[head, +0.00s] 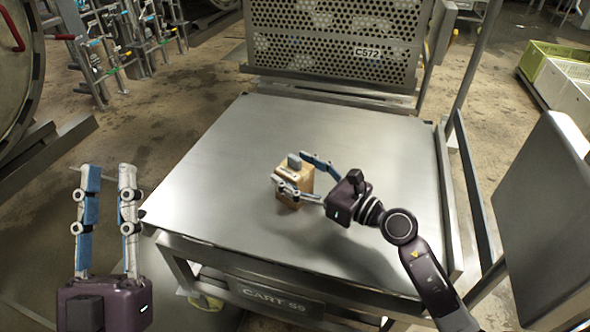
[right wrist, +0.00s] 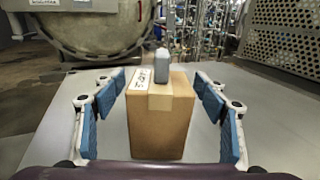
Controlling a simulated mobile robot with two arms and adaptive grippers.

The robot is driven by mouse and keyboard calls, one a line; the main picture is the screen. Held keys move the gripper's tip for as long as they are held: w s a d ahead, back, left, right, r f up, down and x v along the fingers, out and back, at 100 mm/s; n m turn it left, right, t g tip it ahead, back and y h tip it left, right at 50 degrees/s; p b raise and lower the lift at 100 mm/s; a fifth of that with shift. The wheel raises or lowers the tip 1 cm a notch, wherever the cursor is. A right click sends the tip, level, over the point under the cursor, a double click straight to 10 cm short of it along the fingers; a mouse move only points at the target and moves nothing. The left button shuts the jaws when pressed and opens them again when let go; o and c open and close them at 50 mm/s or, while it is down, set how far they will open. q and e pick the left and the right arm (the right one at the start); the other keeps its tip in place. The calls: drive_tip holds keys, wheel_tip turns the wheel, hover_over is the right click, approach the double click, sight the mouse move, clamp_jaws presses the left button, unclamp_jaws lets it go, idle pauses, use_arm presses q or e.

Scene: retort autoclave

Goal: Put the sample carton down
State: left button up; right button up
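The sample carton (head: 305,182) is a small brown box on the bare metal top of the cart (head: 221,167). It looks upright and resting on the surface. A small grey object (head: 294,160) stands on top of it. In the right wrist view the carton (right wrist: 160,122) shows a tape strip and a white label. My right gripper (head: 291,172) has its fingers on either side of the carton, with visible gaps on both sides in the wrist view, so it is open. My left gripper (head: 109,168) is open and empty, left of the cart.
A perforated metal basket marked C572 (head: 335,42) stands behind the cart top. A grey panel (head: 537,215) and rail stand to the right. Green and white crates (head: 560,75) are at the far right. The cart top around the carton is clear.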

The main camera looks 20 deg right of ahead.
drive_tip(key=shift+r, duration=0.1)
drive_tip(key=v, duration=0.7)
drive_tip(key=shift+s, duration=0.2)
drive_tip(key=s+a+r+n+t+h, duration=0.1)
drive_tip(key=s+a+r+n+t, duration=0.1)
drive_tip(key=r+n, duration=0.4)
drive_tip(key=s+a+r+n+t+h, duration=0.1)
drive_tip(key=s+a+r+n+t, duration=0.2)
drive_tip(key=r+n, duration=0.4)
drive_tip(key=s+a+r+n+t+h, duration=0.1)
drive_tip(key=s+a+r+n+t, duration=0.2)
drive_tip(key=n, duration=1.6)
wheel_tip(320, 180, up, 3)
drive_tip(key=shift+s+a+r+t, duration=0.2)
drive_tip(key=shift+s+a+t, duration=0.05)
drive_tip(key=shift+s+t, duration=0.85)
drive_tip(key=shift+s, duration=0.1)
